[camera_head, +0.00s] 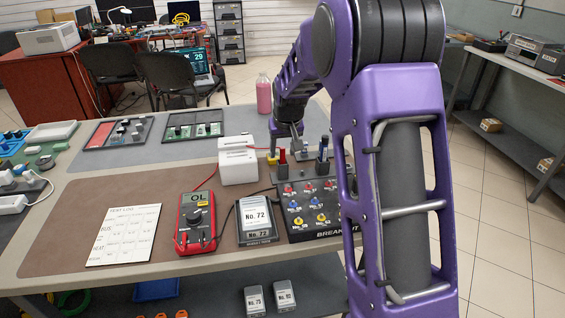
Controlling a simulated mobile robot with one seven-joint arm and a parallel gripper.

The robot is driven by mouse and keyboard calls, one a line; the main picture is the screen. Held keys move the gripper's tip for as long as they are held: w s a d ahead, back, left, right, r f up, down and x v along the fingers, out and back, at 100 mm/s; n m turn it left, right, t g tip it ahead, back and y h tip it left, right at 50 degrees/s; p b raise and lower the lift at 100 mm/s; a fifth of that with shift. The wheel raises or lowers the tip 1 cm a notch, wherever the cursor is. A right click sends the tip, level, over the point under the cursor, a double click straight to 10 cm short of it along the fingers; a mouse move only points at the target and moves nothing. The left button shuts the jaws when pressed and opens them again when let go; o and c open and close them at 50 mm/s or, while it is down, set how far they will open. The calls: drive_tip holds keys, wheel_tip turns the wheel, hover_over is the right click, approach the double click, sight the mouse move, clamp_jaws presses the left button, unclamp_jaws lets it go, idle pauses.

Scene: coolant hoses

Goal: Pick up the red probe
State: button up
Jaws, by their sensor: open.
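The red probe (282,166) stands upright at the back of the black breakout box (318,228), beside a dark probe (322,163). A red lead (209,179) runs from the red multimeter (196,224) toward the back and passes out of sight behind a white box. My gripper (296,150) is open and points down just behind and above the red probe, between the two probes in the picture. Its fingertips are small and partly hidden, and I cannot tell whether they touch the red probe.
A white box (238,163) stands close left of the red probe. A No. 72 module (257,219) and a paper log sheet (125,235) lie on the brown mat. A pink bottle (264,94) stands behind. My purple arm covers the right side.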

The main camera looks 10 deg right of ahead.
drive_tip(key=shift+x, duration=0.85)
clamp_jaws()
wheel_tip(320, 180, up, 10)
drive_tip(key=shift+r+p, duration=0.1)
drive_tip(key=shift+p, duration=0.8)
